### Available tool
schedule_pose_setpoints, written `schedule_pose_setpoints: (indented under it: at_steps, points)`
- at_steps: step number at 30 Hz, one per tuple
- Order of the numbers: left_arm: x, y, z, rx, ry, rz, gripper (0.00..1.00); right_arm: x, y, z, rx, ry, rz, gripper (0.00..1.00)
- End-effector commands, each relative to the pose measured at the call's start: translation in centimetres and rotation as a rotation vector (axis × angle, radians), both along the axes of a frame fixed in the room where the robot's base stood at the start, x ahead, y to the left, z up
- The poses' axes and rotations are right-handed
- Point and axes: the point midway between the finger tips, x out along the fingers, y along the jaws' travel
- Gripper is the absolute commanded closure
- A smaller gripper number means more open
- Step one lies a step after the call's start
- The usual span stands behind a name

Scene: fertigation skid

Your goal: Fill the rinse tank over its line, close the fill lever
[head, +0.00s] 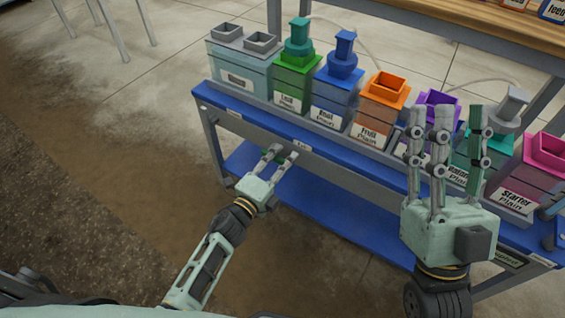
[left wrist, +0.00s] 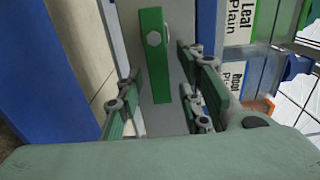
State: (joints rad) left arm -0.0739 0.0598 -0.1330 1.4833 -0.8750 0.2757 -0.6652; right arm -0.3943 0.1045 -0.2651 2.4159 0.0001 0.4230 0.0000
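The green lever (left wrist: 154,55) is mounted by a bolt on a grey rail in the left wrist view. In the head view, green shows at my left gripper (head: 282,152), at the front of the shelf. My left gripper (left wrist: 165,100) is open, its fingers apart on both sides of the lever's lower end; contact is not clear. The pale teal tank (head: 240,68) with two grey square openings stands at the shelf's left end; its label is too small to read, and no level or line can be made out. My right gripper (head: 446,125) is open and empty, fingers raised before the shelf.
Several labelled tanks stand in a row on the blue shelf (head: 222,97), including green Leaf (head: 291,90), blue (head: 336,93) and orange Fruit (head: 378,110). My right gripper partly hides tanks on the right. A wooden top (head: 480,22) lies behind.

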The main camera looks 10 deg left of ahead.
Motion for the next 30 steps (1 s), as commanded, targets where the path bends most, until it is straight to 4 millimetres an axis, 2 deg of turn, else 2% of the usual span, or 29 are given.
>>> schedule_pose_setpoints:
  at_steps: [8,20,30]
  points:
    - [0.14,-0.08,0.02,-0.001,0.000,0.000,0.66,-0.13,-0.01,0.11,0.003,-0.008,0.001,0.60]
    - [0.12,-0.05,0.01,-0.001,0.000,0.000,1.00,-0.10,0.00,0.08,0.003,-0.007,0.001,0.60]
    - [0.11,-0.04,-0.01,-0.001,0.000,0.000,1.00,-0.10,0.00,0.07,0.002,-0.006,0.001,0.60]
